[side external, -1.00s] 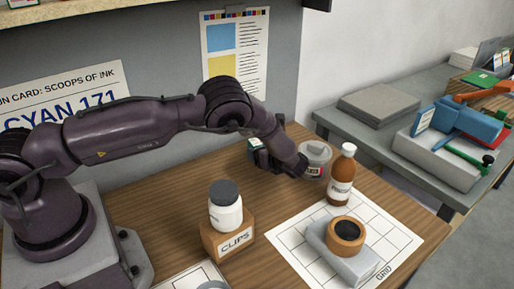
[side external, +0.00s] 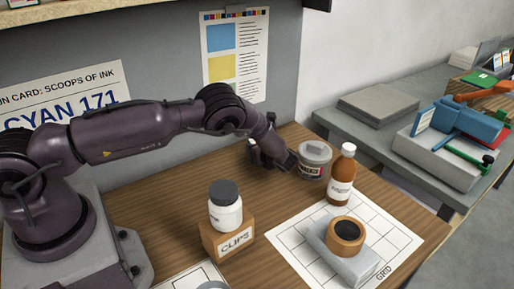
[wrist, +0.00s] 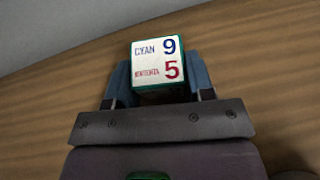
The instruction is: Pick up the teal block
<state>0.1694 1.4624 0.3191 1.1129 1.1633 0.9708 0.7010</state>
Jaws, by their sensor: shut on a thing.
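The teal block (wrist: 158,62) shows in the wrist view as a small cube with teal edges and a white face printed "CYAN 9" and, in smaller red letters, what looks like "MAGENTA 5". My gripper (wrist: 160,84) is shut on it, with one blue-grey finger on each side. In the side external view my gripper (side external: 259,153) is low at the back of the wooden table, left of a grey-lidded tin. The block is mostly hidden there by my gripper. I cannot tell whether the block touches the table.
The tin (side external: 314,162) and a brown bottle (side external: 341,175) stand close to the right. A white jar (side external: 225,208) sits on a wooden clips box (side external: 228,239) in front. A grid sheet (side external: 290,240) holds a grey block with a round wooden piece. The back wall is close behind.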

